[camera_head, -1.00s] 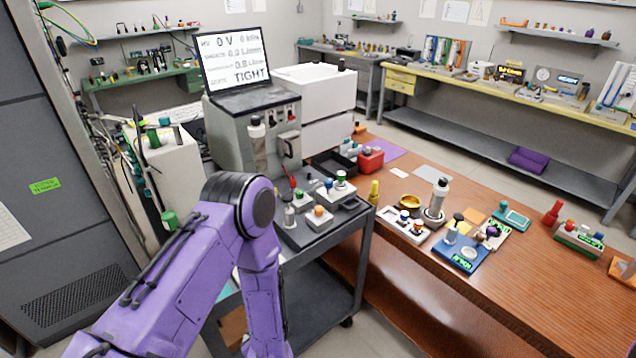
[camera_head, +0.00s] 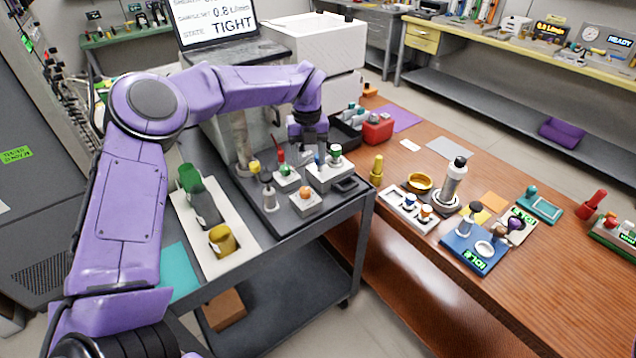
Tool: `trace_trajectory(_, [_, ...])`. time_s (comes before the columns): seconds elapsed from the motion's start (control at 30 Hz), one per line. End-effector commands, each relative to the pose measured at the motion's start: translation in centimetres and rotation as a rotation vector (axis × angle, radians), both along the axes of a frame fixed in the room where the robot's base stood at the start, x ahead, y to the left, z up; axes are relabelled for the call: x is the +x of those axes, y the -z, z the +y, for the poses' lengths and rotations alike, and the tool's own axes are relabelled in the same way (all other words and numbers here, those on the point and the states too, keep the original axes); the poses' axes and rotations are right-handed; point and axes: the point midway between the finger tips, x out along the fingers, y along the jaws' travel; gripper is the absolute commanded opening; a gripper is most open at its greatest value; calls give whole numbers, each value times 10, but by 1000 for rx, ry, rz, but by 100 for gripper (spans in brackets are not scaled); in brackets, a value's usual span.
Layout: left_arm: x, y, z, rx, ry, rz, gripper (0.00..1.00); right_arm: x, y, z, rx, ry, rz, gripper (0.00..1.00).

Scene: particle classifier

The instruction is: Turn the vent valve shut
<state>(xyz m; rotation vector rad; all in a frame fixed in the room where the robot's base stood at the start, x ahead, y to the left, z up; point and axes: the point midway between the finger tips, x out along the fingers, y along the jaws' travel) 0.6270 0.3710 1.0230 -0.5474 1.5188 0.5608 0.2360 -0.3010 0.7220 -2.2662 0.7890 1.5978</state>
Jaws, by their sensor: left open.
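My left arm reaches in from the left, and its gripper (camera_head: 308,146) points down over the dark tray on the grey cart. It is open, just above and behind a white block (camera_head: 331,175) with a green-topped knob (camera_head: 335,153) and a blue knob. I cannot tell whether the fingers touch anything. Beside it are a block with a green knob (camera_head: 285,172) and one with an orange knob (camera_head: 306,197). No readable label shows which knob is the vent valve. The screen (camera_head: 218,25) reads "TIGHT". My right gripper is out of view.
The grey machine stands behind the tray, partly hidden by my left arm. A white panel (camera_head: 210,255) with green, dark and yellow parts lies left of the tray. The wooden table (camera_head: 400,275) at right holds a red box (camera_head: 377,128), bottles and small devices.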

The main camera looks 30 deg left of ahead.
Motion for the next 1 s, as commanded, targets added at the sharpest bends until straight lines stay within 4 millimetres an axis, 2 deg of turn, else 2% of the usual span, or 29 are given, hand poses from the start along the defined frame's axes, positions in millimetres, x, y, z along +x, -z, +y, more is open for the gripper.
trace_trajectory(0.07, [-6,2,-1,-10,-4,-6,59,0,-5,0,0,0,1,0])
trace_trajectory(0.23, [-15,33,-1,-9,-2,-13,59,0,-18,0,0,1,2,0])
trace_trajectory(0.4, [-8,73,0,-5,-2,-4,59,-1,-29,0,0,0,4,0])
trace_trajectory(0.5, [-3,90,0,-1,-1,0,59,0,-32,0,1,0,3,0])
trace_trajectory(0.63, [-1,102,0,-2,-1,4,59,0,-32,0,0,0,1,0])
trace_trajectory(0.83, [0,104,0,-1,-1,3,59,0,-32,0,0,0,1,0])
trace_trajectory(0.87, [0,103,0,-1,-1,3,56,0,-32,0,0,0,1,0])
trace_trajectory(1.0, [0,103,0,-2,-1,4,10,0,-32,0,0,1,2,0])
